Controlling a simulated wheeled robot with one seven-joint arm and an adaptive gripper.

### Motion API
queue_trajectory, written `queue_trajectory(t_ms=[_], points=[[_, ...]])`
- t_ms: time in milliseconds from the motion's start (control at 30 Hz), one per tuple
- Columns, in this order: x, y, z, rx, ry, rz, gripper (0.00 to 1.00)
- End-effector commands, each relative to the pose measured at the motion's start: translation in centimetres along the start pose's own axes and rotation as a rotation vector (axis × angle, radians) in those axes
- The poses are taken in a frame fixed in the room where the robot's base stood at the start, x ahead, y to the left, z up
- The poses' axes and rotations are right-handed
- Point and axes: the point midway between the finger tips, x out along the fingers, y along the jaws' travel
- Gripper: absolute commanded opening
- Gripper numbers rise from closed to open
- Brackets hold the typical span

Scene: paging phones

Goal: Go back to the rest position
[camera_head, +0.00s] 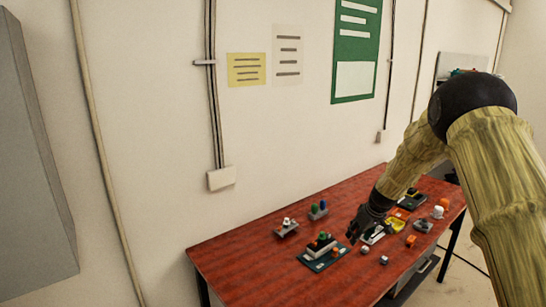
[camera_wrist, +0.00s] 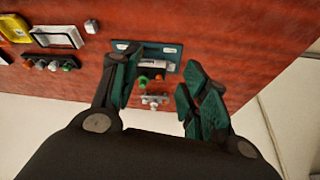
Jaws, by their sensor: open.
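My gripper (camera_head: 364,222) hangs over the middle of the red table, at the end of my arm. In the wrist view my gripper (camera_wrist: 158,78) has its two green-lined fingers spread apart, with nothing held between them. Beyond and between the fingers lies a dark teal board (camera_wrist: 173,50) with a grey block and small green and red pieces. In the head view the same kind of board (camera_head: 313,264) lies left of and below my gripper. Whether the fingers touch anything cannot be told from the head view.
The red table (camera_head: 260,285) stands against a wall. Two small grey holders (camera_head: 286,231) with pieces stand at its back left. A yellow tray (camera_head: 396,225), orange pieces (camera_head: 411,240) and several small items crowd its right side. The front left is bare. A grey cabinet (camera_head: 30,170) is far left.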

Motion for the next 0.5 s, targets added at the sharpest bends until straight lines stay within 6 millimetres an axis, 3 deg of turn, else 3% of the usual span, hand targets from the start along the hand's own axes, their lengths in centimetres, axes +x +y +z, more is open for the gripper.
queue_trajectory(t_ms=[267, 500], points=[[2.1, 0.1, 4.2, 0.045, -0.038, 0.021, 0.45], [5.2, -1.3, 8.9, 0.087, -0.084, 0.045, 0.45]])
